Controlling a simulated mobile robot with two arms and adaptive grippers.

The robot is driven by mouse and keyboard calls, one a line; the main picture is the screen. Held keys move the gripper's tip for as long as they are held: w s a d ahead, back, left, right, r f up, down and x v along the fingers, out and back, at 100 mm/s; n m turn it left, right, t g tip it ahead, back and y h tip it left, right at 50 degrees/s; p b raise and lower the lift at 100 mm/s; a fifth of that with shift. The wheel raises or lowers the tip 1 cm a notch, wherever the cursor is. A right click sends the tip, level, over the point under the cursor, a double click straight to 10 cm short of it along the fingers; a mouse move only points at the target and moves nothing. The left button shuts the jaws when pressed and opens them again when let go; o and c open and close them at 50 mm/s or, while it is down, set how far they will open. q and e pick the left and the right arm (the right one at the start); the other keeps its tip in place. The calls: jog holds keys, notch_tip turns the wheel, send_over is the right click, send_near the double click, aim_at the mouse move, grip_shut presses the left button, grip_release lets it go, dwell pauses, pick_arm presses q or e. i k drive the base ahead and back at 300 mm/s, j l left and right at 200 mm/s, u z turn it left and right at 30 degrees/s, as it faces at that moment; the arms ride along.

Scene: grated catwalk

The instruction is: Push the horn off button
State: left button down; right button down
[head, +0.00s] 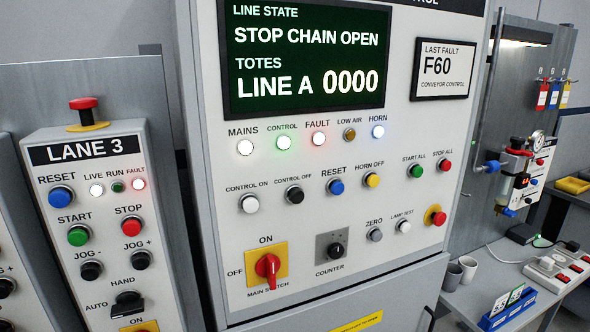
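The horn off button (372,180) is a round yellow button on the light grey control cabinet, just below its HORN OFF label. It sits to the right of the blue reset button (336,187) and left of the green start all button (415,171). The horn lamp (378,132) above it is lit bluish white. Neither of my grippers shows in the head view.
The lane 3 panel (95,154) stands left of the cabinet, with a red mushroom button (84,104) on top. The dark display (308,60) reads STOP CHAIN OPEN. A red main switch (267,265) is low on the cabinet. A bench (482,290) with cups stands right.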

aim_at(374, 179)
jog(key=k+j+z, duration=0.1)
jog(key=j+z, duration=0.15)
jog(key=j, duration=0.15)
jog(key=k+j+z, duration=0.1)
jog(key=j+z, duration=0.15)
jog(key=j, duration=0.15)
jog(key=k+j+z, duration=0.1)
jog(key=j+z, duration=0.15)
jog(key=k+j, duration=0.05)
jog(key=j, duration=0.05)
